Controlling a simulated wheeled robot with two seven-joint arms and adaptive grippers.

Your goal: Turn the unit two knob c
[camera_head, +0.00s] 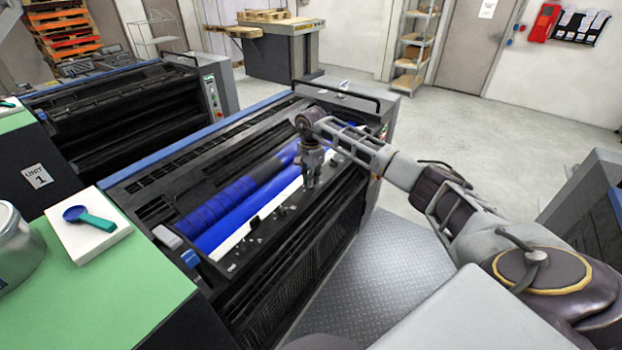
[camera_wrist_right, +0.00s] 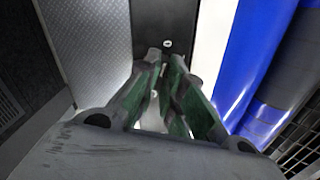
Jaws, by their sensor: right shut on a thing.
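The printing unit (camera_head: 128,184) with blue ink rollers (camera_head: 235,200) fills the middle of the head view. Small dark knobs (camera_head: 254,222) stand in a row along its near right edge, beside a white strip. My right gripper (camera_head: 311,184) points down over the far part of this row, its fingers shut on a knob. The fingers hide that knob, and I cannot read its letter. In the right wrist view the green-padded fingers (camera_wrist_right: 168,62) come close together above the black ledge (camera_wrist_right: 165,20). My left gripper is not in view.
A green-topped cabinet (camera_head: 120,300) at left carries a white pad (camera_head: 75,238) with a blue-tipped teal spatula (camera_head: 90,217) and a metal can (camera_head: 15,250). A "UNIT 1" label (camera_head: 38,178) is at left. Metal treadplate floor (camera_head: 385,265) lies clear right of the unit.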

